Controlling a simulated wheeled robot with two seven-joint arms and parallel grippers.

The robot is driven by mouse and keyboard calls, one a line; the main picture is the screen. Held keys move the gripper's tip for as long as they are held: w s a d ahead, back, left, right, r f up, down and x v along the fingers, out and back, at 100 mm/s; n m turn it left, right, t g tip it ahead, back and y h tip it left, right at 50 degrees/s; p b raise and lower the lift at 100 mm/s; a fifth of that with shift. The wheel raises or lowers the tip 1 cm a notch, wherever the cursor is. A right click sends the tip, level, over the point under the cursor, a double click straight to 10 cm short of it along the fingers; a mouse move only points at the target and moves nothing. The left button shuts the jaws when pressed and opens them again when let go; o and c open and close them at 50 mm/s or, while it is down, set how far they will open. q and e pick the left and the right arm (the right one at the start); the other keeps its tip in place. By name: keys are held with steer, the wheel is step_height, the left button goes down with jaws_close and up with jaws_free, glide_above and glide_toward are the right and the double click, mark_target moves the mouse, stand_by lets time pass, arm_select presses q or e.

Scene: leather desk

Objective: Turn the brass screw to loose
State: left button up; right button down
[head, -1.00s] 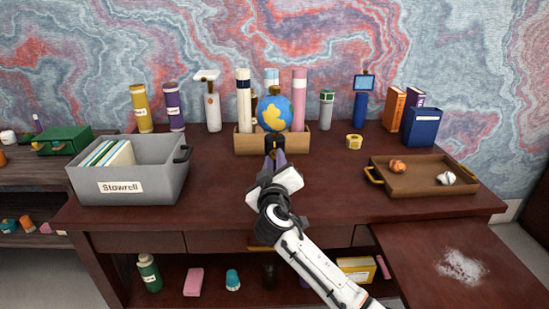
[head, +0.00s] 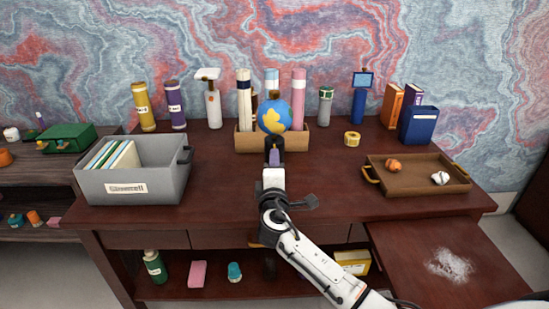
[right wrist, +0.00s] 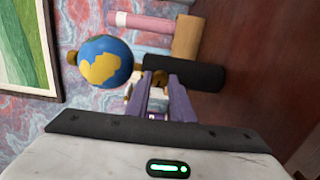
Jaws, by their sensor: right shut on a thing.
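A blue globe with a yellow patch (head: 274,115) stands at the back middle of the desk, on a dark base. In the right wrist view the globe (right wrist: 104,62) lies left of its black base (right wrist: 205,74). The brass screw (right wrist: 159,76) shows in part at the base, between the purple fingers. My right gripper (right wrist: 160,83) is shut on the brass screw. In the head view my right gripper (head: 274,152) is in front of the base and hides the screw. My left gripper is not in view.
A wooden box (head: 244,141) with rolled tubes stands behind the globe. A grey bin (head: 130,187) with files is at left, a brown tray (head: 415,185) at right. A yellow tape roll (head: 352,138) lies right of the globe. The desk (head: 220,185) beside my arm is clear.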

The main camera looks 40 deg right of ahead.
steer(key=shift+n+p, duration=0.6)
steer(key=shift+n, duration=0.6)
steer(key=c, duration=1.5)
jaws_free()
steer(key=shift+c, duration=0.2)
steer(key=v, duration=1)
steer(key=shift+s, duration=0.15)
